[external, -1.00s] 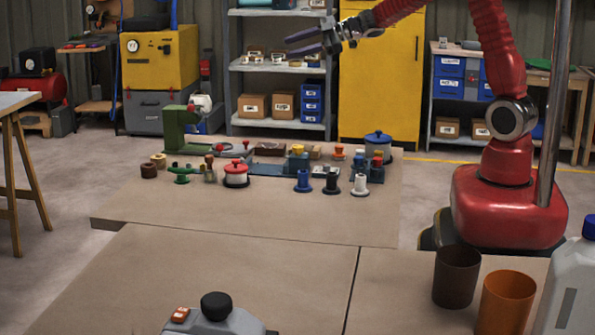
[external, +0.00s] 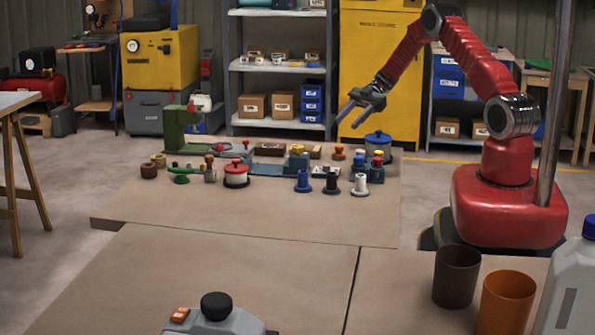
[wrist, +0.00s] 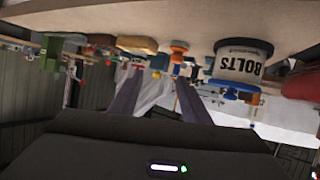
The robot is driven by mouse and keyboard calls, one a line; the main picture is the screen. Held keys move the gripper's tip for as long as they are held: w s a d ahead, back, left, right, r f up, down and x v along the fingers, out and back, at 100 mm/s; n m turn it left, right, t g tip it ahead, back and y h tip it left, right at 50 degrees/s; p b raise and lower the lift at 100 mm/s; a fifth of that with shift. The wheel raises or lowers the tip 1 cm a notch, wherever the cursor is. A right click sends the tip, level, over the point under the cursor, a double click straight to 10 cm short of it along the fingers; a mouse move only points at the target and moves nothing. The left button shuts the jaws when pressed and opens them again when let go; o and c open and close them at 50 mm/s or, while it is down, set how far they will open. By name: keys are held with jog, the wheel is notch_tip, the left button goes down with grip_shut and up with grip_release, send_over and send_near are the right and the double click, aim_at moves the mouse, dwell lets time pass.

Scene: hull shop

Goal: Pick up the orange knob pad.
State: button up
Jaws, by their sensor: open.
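The orange knob pad (external: 339,152) is a small orange piece with a rounded top, standing near the back edge of the far table. In the wrist view, which looks upside down, an orange piece (wrist: 179,46) that seems to be it shows between a tan block and the bolts tin. My gripper (external: 349,121) hangs in the air above and just right of the pad, fingers apart and pointing down to the left. Its two fingers also show in the wrist view (wrist: 158,84), with nothing held between them.
A blue piece with a yellow top (external: 298,157) and dark and white spools (external: 360,184) stand nearer. The table's front is clear.

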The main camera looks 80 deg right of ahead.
jog(key=s, duration=0.1)
jog(key=s+f, duration=0.1)
jog(key=s+g+y, duration=0.1)
jog(key=shift+s+d+f, duration=0.15)
jog(key=shift+d+f, duration=0.1)
jog(key=shift+f, duration=0.1)
send_near(339, 153)
jog(key=a, duration=0.1)
jog(key=w+a, duration=0.1)
jog(key=shift+w+a+f, duration=0.1)
jog(key=shift+w+a, duration=0.1)
jog(key=shift+a, duration=0.15)
jog(key=shift+w+a+f, duration=0.15)
jog(key=shift+a, duration=0.1)
jog(key=shift+f+x, duration=0.2)
jog(key=shift+x, duration=2.4)
jog(key=shift+d, duration=0.1)
grip_shut()
